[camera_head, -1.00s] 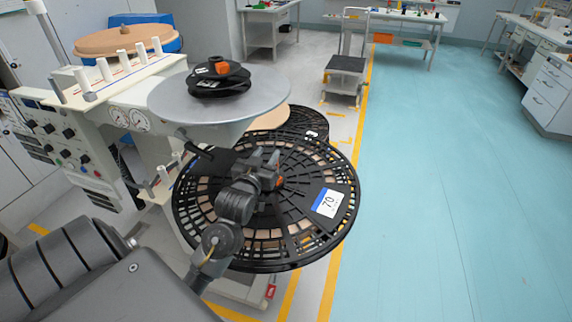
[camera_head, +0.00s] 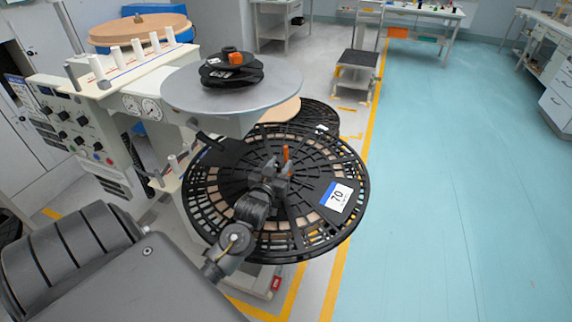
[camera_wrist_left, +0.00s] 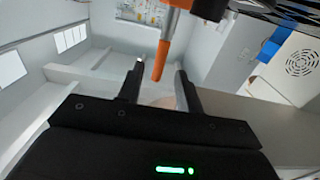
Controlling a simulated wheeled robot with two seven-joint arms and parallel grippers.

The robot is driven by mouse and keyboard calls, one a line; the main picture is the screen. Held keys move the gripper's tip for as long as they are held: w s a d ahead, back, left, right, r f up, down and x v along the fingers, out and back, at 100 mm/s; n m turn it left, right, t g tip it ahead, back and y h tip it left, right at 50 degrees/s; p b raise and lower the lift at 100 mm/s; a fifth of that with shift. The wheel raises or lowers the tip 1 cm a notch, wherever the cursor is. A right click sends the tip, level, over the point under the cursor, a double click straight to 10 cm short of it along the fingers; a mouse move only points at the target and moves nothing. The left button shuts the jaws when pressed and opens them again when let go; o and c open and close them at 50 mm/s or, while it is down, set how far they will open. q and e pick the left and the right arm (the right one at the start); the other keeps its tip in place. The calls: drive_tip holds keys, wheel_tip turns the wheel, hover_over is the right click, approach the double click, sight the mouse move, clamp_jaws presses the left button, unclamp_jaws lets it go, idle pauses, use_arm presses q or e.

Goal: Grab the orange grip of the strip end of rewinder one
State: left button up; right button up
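The orange grip (camera_head: 286,153) is a slim orange rod standing up over the large black reel, just beyond my left gripper (camera_head: 276,167) in the head view. In the left wrist view the orange grip (camera_wrist_left: 160,60) hangs from a grey rod, and its lower tip shows between the fingertips of my left gripper (camera_wrist_left: 157,70). The fingers are apart, with a gap on each side of the grip; I see no contact. The strip itself is hard to make out. My right gripper is not in view.
The large black slotted reel (camera_head: 310,218) with a "70" label lies under my left gripper. Behind it are a grey round plate (camera_head: 190,88) with small black spools and an orange piece (camera_head: 237,58), and a white machine (camera_head: 100,100) with gauges. The blue floor (camera_head: 430,200) at right is clear.

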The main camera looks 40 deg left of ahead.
sight(285, 155)
use_arm(q)
drive_tip(key=x, duration=0.5)
drive_tip(key=shift+w+a+p, duration=0.15)
drive_tip(key=shift+w+p, duration=0.2)
drive_tip(key=shift+r, duration=0.1)
clamp_jaws()
